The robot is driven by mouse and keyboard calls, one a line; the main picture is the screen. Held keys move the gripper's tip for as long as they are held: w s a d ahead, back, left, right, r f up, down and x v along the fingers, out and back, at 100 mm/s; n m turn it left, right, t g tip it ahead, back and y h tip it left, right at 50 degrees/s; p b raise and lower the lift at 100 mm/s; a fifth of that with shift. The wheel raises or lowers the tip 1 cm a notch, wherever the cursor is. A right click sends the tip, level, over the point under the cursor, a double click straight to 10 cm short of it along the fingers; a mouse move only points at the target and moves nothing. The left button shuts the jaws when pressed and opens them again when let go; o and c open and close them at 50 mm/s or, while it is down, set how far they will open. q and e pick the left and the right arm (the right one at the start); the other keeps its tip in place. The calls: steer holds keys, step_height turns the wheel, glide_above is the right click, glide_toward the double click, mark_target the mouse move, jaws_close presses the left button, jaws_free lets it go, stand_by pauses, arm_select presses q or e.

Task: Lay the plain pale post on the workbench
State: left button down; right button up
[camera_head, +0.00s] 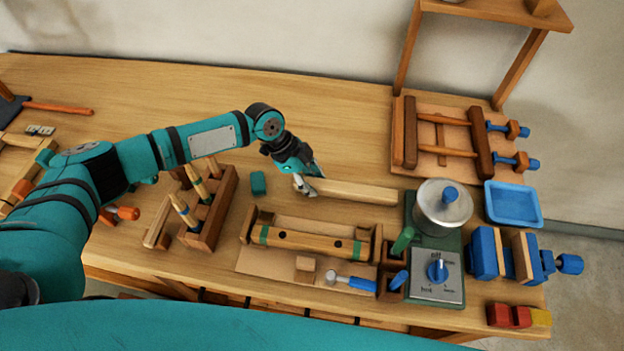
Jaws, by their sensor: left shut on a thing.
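The plain pale post (355,191) is a long light wooden bar, roughly level, stretching right from my left gripper (308,187). The gripper is shut on its left end. The post is over or on the workbench (330,130), behind the wooden jig; I cannot tell whether it touches the top. My right gripper is not in view.
In front is a jig (305,241) with a green-banded bar. To the right are a hot plate (437,272) with a metal pot (442,205), a blue tray (513,204) and a blue vise (490,255). A chisel rack (212,215) stands left. The back middle is clear.

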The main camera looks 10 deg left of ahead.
arm_select(q)
steer(key=shift+f, duration=0.25)
steer(key=shift+c, duration=2.4)
jaws_free()
steer(key=shift+r+p, duration=2.6)
steer(key=shift+r, duration=0.95)
